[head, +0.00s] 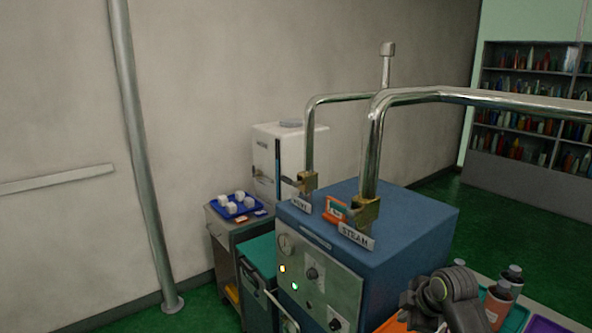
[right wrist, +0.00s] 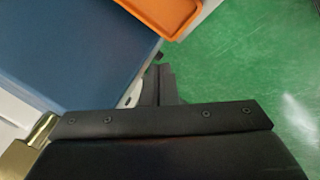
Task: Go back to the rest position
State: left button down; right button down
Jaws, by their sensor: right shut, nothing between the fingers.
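My right gripper (head: 416,305) is at the lower right of the head view, beside the front right of the blue machine (head: 395,225). In the right wrist view its fingers (right wrist: 163,80) are together with nothing between them. Beyond the fingertips in that view lie the green floor (right wrist: 240,75), the blue machine top (right wrist: 65,45) and part of an orange tray (right wrist: 165,12). My left gripper is in neither view.
Bent metal pipes (head: 372,150) rise from the machine, with a STEAM plate (head: 356,236). Bottles (head: 497,300) stand at lower right, near my right arm. A blue tray with white cups (head: 236,206) sits on a cabinet at left. Shelves (head: 530,95) stand at the back right.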

jog(key=s+d+f+m+h, duration=0.1)
jog(key=s+f+m, duration=0.4)
jog(key=s, duration=0.4)
jog(key=s+d+f+m+h, duration=0.1)
jog(key=s+f+m, duration=0.1)
jog(key=s+f, duration=0.55)
jog(key=s+d+r+m+g+h, duration=0.2)
jog(key=s+m, duration=0.7)
jog(key=s, duration=1.4)
notch_tip(320, 180, down, 28)
jog(key=d+g+b, duration=0.1)
jog(key=d+b, duration=0.1)
jog(key=d, duration=0.1)
jog(key=s+a+f+g+b, duration=0.1)
jog(key=s+f, duration=1.4)
jog(key=f, duration=0.1)
jog(key=shift+a+f+y+b, duration=0.35)
jog(key=shift+f+y, duration=0.05)
